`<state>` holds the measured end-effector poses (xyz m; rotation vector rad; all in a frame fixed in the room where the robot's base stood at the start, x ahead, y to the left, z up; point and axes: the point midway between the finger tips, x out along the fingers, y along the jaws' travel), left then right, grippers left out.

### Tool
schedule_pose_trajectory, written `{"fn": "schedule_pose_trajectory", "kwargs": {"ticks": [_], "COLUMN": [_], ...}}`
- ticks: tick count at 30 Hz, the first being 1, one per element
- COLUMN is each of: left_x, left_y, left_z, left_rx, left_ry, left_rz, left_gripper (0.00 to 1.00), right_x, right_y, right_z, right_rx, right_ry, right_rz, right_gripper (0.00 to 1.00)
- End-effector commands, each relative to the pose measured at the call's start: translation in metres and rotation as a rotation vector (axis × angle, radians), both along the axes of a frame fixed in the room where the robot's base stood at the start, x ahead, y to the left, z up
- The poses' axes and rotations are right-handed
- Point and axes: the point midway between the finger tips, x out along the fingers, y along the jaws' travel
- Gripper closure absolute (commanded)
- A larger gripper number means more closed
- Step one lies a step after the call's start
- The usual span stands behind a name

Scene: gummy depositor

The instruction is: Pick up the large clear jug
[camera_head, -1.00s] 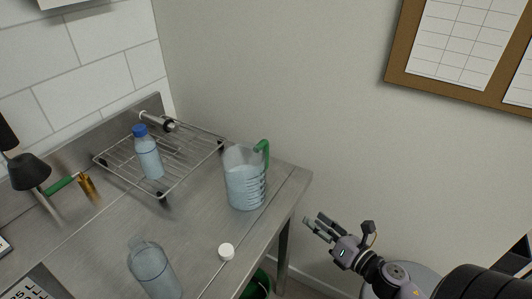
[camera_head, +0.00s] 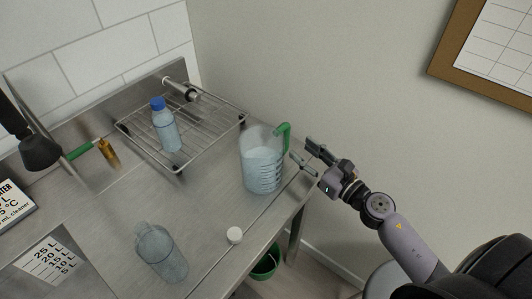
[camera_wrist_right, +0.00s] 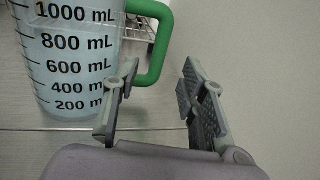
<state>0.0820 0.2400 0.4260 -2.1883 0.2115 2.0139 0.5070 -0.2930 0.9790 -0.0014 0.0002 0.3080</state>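The large clear jug (camera_head: 262,165) stands upright on the metal table near its right edge, with black volume marks and pale liquid inside. Its green handle (camera_head: 284,138) faces right, toward my right gripper. My right gripper (camera_head: 304,155) is open and empty just right of the handle. In the right wrist view the jug (camera_wrist_right: 70,65) is at the upper left and the handle (camera_wrist_right: 160,45) shows just beyond the open fingers (camera_wrist_right: 160,95), nearer the left finger; I cannot tell whether they touch. My left gripper is not in view.
A wire rack (camera_head: 205,125) holds a blue-capped bottle (camera_head: 166,125) left of the jug. A green bucket (camera_head: 266,264) is below the table edge. The wall is behind.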

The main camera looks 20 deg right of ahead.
Motion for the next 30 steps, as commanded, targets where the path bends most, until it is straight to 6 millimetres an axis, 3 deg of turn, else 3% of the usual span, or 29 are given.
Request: {"fn": "schedule_pose_trajectory", "kwargs": {"ticks": [11, 19, 30], "left_x": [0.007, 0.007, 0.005], "left_y": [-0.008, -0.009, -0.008], "left_z": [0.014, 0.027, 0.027], "left_rx": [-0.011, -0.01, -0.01], "left_ry": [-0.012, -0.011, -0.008], "left_rz": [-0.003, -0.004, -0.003], "left_gripper": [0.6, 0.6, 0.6], "right_x": [0.029, 0.064, 0.069], "right_y": [0.009, 0.021, 0.023], "right_z": [0.001, -0.002, -0.004], "right_rx": [0.003, 0.003, 0.002], "right_ry": [-0.001, 0.0, 0.001], "right_rz": [-0.002, -0.001, 0.0], "right_gripper": [0.61, 0.61, 0.64]}}
